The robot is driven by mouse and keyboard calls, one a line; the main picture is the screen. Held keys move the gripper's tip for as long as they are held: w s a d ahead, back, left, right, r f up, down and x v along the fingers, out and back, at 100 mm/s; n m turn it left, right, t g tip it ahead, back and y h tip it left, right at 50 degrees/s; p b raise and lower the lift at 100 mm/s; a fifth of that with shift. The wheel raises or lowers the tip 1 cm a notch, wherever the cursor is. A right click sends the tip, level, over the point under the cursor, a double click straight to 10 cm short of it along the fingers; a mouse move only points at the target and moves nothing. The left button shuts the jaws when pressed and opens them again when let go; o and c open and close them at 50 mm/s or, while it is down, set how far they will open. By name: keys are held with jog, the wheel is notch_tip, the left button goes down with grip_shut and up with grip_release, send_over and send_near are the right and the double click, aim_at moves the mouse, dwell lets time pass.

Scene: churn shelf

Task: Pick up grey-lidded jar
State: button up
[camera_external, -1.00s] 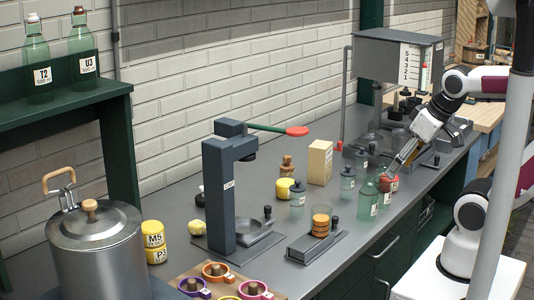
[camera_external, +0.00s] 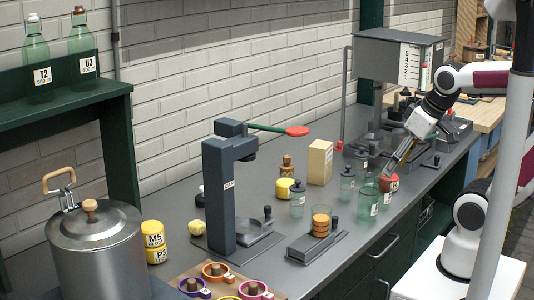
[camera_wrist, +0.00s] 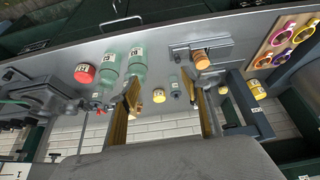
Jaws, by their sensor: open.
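Several small glass jars with dark grey lids stand on the bench, so I cannot tell which is meant. One grey-lidded jar (camera_external: 297,198) stands left of the middle of the bench, and another grey-lidded jar (camera_external: 347,184) stands nearer my gripper (camera_external: 390,171). In the wrist view a small grey-lidded jar (camera_wrist: 174,87) appears between the two fingers, beyond their tips. My gripper also shows in the wrist view (camera_wrist: 164,90), its fingers apart with nothing held. It hangs above the right part of the bench, close to the green glass vessels and a red jar.
A green glass vessel (camera_external: 367,203) and the red jar (camera_external: 389,183) stand below my gripper, with a second green vessel beside them. A stand with orange discs (camera_external: 321,222), a lever press (camera_external: 221,195) and a cream box (camera_external: 319,162) stand left. The front strip of bench is mostly clear.

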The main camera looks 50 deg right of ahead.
aim_at(354, 173)
jog(key=w+d+f+n, duration=0.1)
jog(key=w, duration=0.2)
jog(key=w+d+f+n+g, duration=0.1)
jog(key=w+d, duration=0.1)
jog(key=w, duration=0.2)
jog(key=w+d+f+n+y, duration=0.1)
jog(key=w+d, duration=0.1)
jog(key=w, duration=0.2)
jog(key=shift+w+d, duration=0.1)
jog(key=shift+w, duration=0.1)
jog(key=w+d+f, duration=0.2)
jog(key=d, duration=0.1)
jog(key=w+d+f+n, duration=0.1)
jog(key=w+d+f, duration=0.2)
jog(key=d, duration=0.1)
jog(key=w+d+f+n+y, duration=0.1)
jog(key=w+d+f, duration=0.2)
jog(key=shift+d+f, duration=0.1)
jog(key=shift+d, duration=0.2)
jog(key=shift+w+f+g, duration=0.1)
jog(key=shift+g, duration=0.2)
jog(key=shift+x, duration=1.2)
jog(key=shift+a, duration=0.1)
jog(key=shift+x, duration=2.6)
jog(key=shift+w, duration=0.1)
jog(key=c, duration=1.3)
